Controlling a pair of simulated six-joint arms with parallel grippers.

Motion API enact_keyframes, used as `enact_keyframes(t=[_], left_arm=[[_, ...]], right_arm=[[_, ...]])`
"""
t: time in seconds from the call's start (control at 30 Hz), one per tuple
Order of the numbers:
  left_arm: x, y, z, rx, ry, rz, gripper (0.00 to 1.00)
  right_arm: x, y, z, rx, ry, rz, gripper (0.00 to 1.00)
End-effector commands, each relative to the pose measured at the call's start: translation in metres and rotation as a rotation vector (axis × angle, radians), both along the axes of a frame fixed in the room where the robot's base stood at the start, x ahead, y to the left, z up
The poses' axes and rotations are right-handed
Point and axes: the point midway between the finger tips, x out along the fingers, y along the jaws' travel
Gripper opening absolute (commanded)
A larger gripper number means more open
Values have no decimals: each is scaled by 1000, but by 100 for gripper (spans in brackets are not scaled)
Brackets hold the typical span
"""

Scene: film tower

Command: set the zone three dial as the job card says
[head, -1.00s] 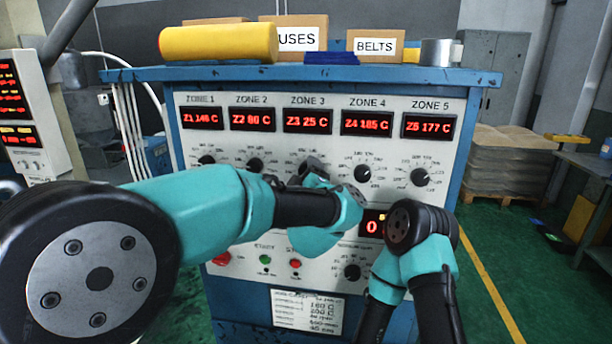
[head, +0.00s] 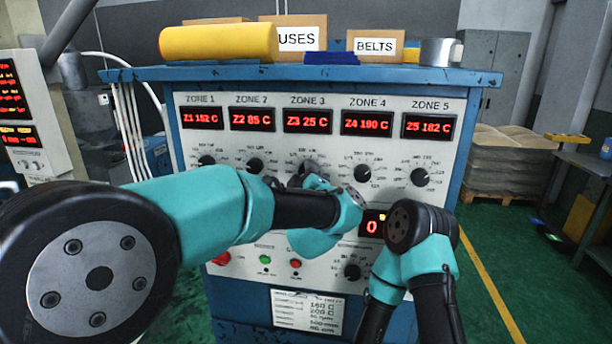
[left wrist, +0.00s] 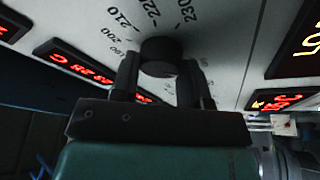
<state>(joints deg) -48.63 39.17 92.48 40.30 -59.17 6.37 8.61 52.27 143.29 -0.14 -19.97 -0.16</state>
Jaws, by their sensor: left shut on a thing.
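The zone three dial (left wrist: 160,52) is a dark round knob on the pale panel. In the left wrist view it sits between the two fingers of my left gripper (left wrist: 158,80), which is shut on it. Scale marks from about 200 to 230 show around it; its pointer is hidden. In the head view my left gripper (head: 310,172) covers most of the dial. The zone three display (head: 307,120) reads 25 C. The job card (head: 307,311) is low on the cabinet front, its text too small to read surely. My right arm shows at lower right, its gripper out of view.
The zone two dial (head: 255,165) and zone four dial (head: 362,173) flank the zone three dial closely. Green (head: 265,259) and red (head: 295,264) buttons sit below. Boxes and a yellow roll (head: 218,43) lie on top of the cabinet.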

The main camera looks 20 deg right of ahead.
Motion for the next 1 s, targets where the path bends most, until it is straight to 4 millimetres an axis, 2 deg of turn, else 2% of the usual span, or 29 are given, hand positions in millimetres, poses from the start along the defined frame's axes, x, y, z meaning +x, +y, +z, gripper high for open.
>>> enact_keyframes(t=[0.37,1.0], left_arm=[[0,1,-1,207,-98,-1,18],[1,2,-1,729,-346,0,18]], right_arm=[[0,0,0,0,0,0,43],[0,0,0,0,0,0,43]])
